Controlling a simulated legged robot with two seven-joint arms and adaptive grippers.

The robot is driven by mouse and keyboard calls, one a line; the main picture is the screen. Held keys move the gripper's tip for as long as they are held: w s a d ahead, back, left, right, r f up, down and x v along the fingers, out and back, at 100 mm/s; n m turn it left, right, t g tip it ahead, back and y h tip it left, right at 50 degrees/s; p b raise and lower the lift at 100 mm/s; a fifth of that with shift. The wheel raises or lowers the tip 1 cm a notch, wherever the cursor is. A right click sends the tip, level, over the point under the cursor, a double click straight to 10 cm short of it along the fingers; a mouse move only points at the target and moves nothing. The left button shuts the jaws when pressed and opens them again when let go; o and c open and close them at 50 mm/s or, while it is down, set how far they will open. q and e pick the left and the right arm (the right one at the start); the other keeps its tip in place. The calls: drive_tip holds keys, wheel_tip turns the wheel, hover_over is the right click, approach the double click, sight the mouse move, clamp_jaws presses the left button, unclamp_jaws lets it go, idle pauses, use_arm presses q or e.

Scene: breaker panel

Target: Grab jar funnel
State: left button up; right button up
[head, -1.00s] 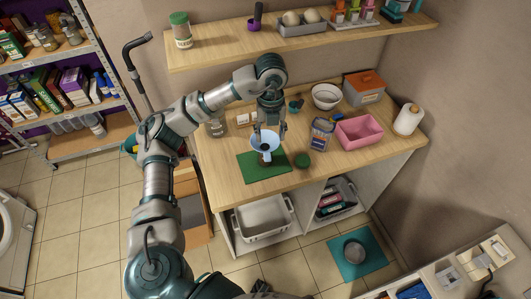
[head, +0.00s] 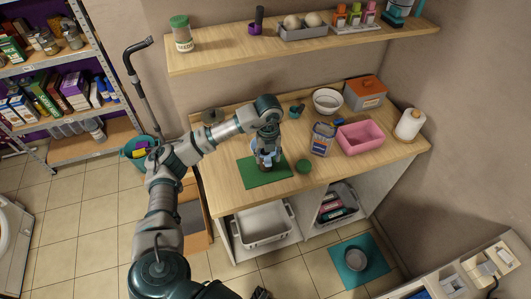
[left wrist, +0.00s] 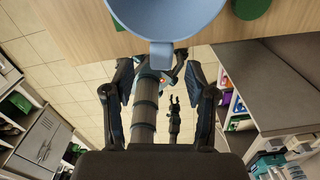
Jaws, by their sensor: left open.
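The light-blue funnel (head: 262,160) stands above the green mat (head: 268,179), largely hidden by my left gripper (head: 266,157) in the head view. Something dark under it may be a jar, but it is too covered to tell. In the left wrist view the funnel's wide bowl (left wrist: 166,14) fills the top, and its flat tab points down between the fingertips of my open left gripper (left wrist: 158,68). Contact with the tab cannot be told. A small dark pronged shape, probably my right gripper (left wrist: 174,101), shows far below; its jaw state is unclear.
A round green lid (head: 303,166) lies right of the mat. A labelled container (head: 322,139), a pink bin (head: 360,137), a white bowl (head: 327,99) and a paper roll (head: 409,124) stand farther right. A shelf (head: 300,42) runs above. The counter's front right is clear.

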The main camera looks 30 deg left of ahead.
sight(268, 162)
use_arm(q)
wheel_tip(268, 162, down, 4)
drive_tip(key=shift+r, duration=0.1)
drive_tip(key=shift+c, duration=0.2)
clamp_jaws()
drive_tip(key=shift+r, duration=0.1)
